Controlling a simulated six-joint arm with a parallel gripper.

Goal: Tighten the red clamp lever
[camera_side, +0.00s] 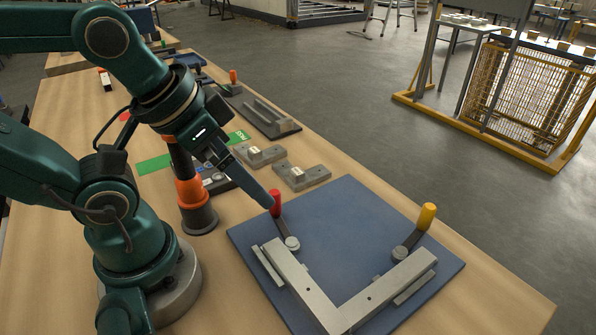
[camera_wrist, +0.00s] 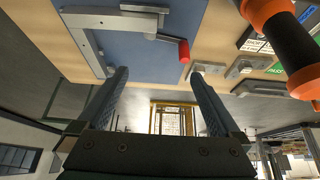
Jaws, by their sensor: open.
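The red clamp lever (camera_side: 275,203) stands at the back left of the blue plate (camera_side: 345,205). Its grey arm runs down to a round pivot beside an L-shaped metal frame (camera_side: 290,280). In the wrist view the red grip (camera_wrist: 184,51) shows just beyond my fingertips, closer to the right finger. My gripper (camera_side: 267,204) reaches down from the upper left, its fingertips close to the red grip in the side view. The wrist view shows my gripper (camera_wrist: 158,73) open, with nothing held between its fingers. Whether a finger touches the grip I cannot tell.
A yellow-handled lever (camera_side: 427,216) stands at the plate's right. An orange-and-black post (camera_side: 195,200) stands left of the plate. Grey blocks (camera_side: 302,176) and a dark tray (camera_side: 262,115) lie behind it. The plate's middle is clear.

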